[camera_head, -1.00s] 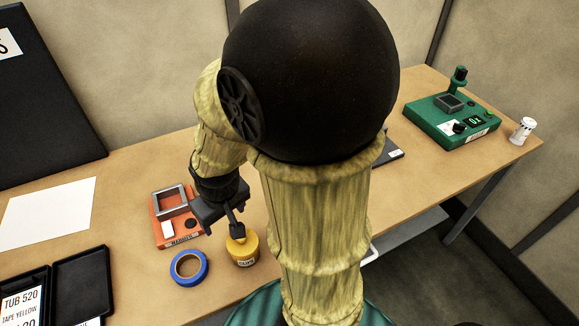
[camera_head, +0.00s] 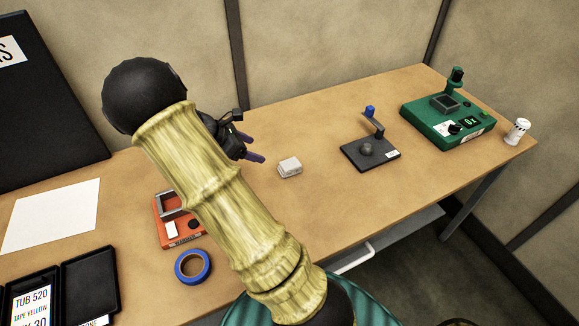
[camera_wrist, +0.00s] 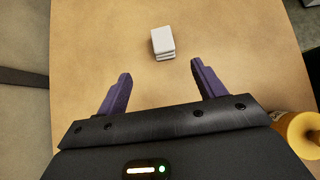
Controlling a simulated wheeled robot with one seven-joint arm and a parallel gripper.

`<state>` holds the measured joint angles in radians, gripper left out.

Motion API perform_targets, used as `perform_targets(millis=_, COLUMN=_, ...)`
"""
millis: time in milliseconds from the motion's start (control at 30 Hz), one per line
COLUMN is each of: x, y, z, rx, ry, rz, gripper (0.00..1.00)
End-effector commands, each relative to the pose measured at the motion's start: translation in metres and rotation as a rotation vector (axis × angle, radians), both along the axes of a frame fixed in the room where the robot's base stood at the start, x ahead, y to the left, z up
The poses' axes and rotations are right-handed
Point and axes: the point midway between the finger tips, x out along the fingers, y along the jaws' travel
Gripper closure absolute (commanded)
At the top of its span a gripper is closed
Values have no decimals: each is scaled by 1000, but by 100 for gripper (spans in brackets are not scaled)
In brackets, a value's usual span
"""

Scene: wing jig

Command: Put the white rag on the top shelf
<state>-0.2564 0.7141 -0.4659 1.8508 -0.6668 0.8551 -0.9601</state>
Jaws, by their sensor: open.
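The white rag (camera_head: 290,167) is a small folded block lying flat on the wooden bench, near its middle. In the wrist view the white rag (camera_wrist: 163,42) lies ahead of the fingertips, roughly centred between them, with a gap of bare bench. My gripper (camera_head: 254,149) is open and empty, just left of the rag in the head view. Its two purple fingers show spread apart in the wrist view (camera_wrist: 161,70). I cannot make out a top shelf in these frames.
A black stand with a blue-tipped arm (camera_head: 370,152) stands right of the rag. A green device (camera_head: 448,122) and white canister (camera_head: 517,131) are at the far right. Blue tape (camera_head: 192,266) and an orange device (camera_head: 167,232) lie left. A yellow jar (camera_wrist: 300,130) shows in the wrist view.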

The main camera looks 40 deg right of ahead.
Motion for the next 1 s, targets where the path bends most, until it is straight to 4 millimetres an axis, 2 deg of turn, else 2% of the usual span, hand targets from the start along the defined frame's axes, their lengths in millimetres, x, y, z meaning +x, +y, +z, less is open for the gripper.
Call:
perform_targets(millis=267, x=-2, y=-5, z=-6, rx=3, ry=-1, rz=-4, gripper=31)
perform_targets(millis=800, x=-18, y=-68, z=-70, rx=3, ry=0, rz=-5, gripper=31)
perform_targets(millis=1000, x=-21, y=-82, z=-86, rx=4, ry=-4, rz=-4, gripper=31)
